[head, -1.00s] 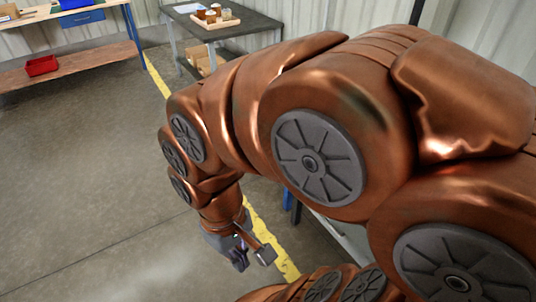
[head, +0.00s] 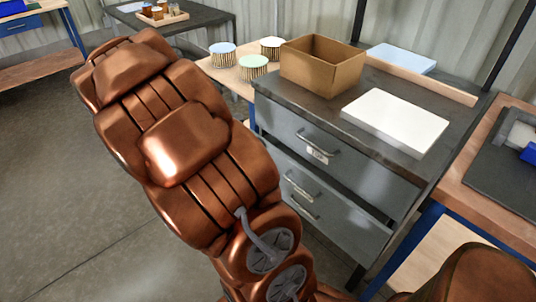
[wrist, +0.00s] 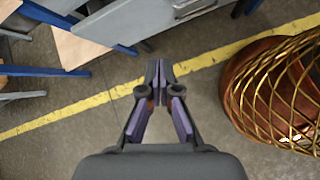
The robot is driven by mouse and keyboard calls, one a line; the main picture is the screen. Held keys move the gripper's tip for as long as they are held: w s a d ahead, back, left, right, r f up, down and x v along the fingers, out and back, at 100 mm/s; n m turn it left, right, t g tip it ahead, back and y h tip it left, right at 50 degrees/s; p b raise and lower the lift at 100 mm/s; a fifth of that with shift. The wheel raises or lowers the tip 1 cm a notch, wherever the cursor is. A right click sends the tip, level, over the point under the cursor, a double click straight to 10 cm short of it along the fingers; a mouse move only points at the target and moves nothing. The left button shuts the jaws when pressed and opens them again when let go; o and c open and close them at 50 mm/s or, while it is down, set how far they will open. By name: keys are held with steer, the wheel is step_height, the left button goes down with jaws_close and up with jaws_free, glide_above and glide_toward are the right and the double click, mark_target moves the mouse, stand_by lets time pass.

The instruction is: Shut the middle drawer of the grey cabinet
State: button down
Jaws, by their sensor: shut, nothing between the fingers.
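The grey cabinet (head: 268,108) stands right of centre in the head view, beyond my arm. Its top drawer (head: 350,163) has a bar handle and a label. In the wrist view, a grey panel with a handle (wrist: 190,8), probably a drawer front, is at the top. My gripper (wrist: 160,66) is shut and empty, apart from that panel and over the floor. My arm hides it in the head view.
An open cardboard box (head: 308,72) and a white slab (head: 395,120) lie on the cabinet top. Several round filters (head: 253,68) stand on a wooden surface behind. A blue-legged workbench (head: 480,195) is close on the right. The floor at left is clear.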

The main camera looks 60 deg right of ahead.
steer(key=w+d+f+n, duration=0.3)
steer(key=d+f+n, duration=0.1)
steer(key=d+f, duration=0.15)
steer(key=b, duration=0.2)
glide_toward(273, 153)
step_height(273, 153, down, 5)
steer(key=s+d, duration=0.1)
steer(key=d, duration=0.1)
steer(key=shift+s+d+r+h, duration=0.1)
steer(key=shift+s+d+h, duration=0.1)
steer(key=shift+d, duration=0.15)
steer(key=shift+s+d+r+h, duration=0.1)
steer(key=shift+s+d+h, duration=0.1)
steer(key=shift+d, duration=0.15)
steer(key=shift+w, duration=0.1)
